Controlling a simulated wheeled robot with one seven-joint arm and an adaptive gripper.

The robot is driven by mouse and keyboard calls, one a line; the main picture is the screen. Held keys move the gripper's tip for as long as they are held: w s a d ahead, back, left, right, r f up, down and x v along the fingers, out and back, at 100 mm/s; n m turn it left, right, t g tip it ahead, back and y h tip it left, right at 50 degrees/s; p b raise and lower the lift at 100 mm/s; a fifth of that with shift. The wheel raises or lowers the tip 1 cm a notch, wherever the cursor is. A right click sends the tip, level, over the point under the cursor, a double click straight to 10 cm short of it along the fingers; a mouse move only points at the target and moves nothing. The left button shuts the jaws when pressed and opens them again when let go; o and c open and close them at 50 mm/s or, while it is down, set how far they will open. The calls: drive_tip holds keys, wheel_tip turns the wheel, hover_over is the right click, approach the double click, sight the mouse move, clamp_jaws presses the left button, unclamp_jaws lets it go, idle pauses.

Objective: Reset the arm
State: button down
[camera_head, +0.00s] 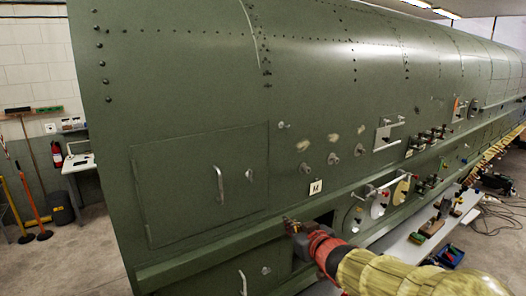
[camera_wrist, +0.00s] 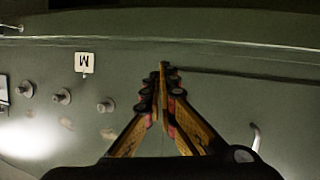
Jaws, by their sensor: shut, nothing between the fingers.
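My gripper (camera_head: 293,226) is at the lower middle of the head view, in front of the green fuselage (camera_head: 190,95). My arm comes in from the lower right. In the wrist view my gripper (camera_wrist: 163,72) has its fingers together at the tips, with nothing visible between them. The green skin (camera_wrist: 215,90) lies behind the fingers. A dark opening (camera_head: 323,219) shows beside the gripper in the head view. I cannot tell whether the fingertips touch the fuselage.
A panel with a handle (camera_head: 219,184) is left of my gripper. A white M tag (camera_head: 315,187) and several knobs (camera_head: 333,158) are above it. A table (camera_head: 400,243) with tools runs along the right. Orange and yellow posts (camera_head: 35,205) stand far left.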

drive_tip(key=s+d+f+m+g+h+b, duration=0.3)
drive_tip(key=s+d+f+g+h+b, duration=0.25)
drive_tip(key=s+d+f, duration=0.75)
drive_tip(key=s+a+f+m+g+y+b, duration=0.1)
drive_tip(key=s+a+f+m+g+b, duration=0.1)
drive_tip(key=s+f+b, duration=1.8)
drive_tip(key=s+b, duration=0.1)
drive_tip(key=s, duration=0.2)
drive_tip(key=shift+s, duration=0.25)
drive_tip(key=c, duration=2.6)
unclamp_jaws()
drive_tip(key=shift+g, duration=0.25)
